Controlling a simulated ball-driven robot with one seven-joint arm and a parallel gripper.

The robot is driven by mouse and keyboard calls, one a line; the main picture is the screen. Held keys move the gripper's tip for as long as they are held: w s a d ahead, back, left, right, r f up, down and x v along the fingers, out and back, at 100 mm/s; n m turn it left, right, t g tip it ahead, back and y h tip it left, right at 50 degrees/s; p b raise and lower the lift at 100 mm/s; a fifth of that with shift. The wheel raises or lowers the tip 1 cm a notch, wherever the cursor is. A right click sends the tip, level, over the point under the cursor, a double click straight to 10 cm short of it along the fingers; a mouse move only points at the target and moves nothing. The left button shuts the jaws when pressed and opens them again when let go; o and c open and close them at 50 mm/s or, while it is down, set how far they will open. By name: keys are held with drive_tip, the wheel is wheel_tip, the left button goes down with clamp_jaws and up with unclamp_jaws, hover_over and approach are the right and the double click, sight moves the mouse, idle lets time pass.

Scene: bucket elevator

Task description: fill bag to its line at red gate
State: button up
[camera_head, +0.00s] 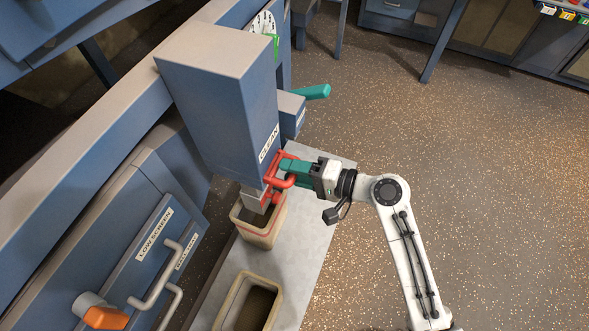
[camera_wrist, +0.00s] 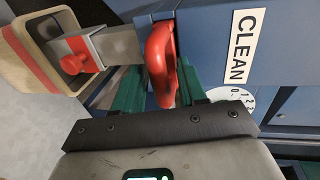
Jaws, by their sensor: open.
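The red gate handle (camera_head: 279,180) sits low on the blue chute marked CLEAN (camera_head: 225,95). In the wrist view, the red handle (camera_wrist: 161,58) stands between the two green fingers of my gripper (camera_wrist: 162,85), which are open around it. My gripper (camera_head: 288,169) also shows at the handle in the head view. The tan bag (camera_head: 246,234) with a red line around it stands under the grey spout. It shows at the left of the wrist view (camera_wrist: 18,62). Its inside is dark in the head view, and I cannot tell its fill level.
A second tan bag (camera_head: 222,313) stands open on the grey bench (camera_head: 322,205) in front. A teal lever (camera_head: 313,92) and a white dial (camera_head: 262,24) are behind the chute. A LOW SCREEN panel with an orange-ended handle (camera_head: 105,318) is at left. Floor on the right is clear.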

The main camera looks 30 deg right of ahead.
drive_tip(key=shift+c, duration=0.4)
clamp_jaws()
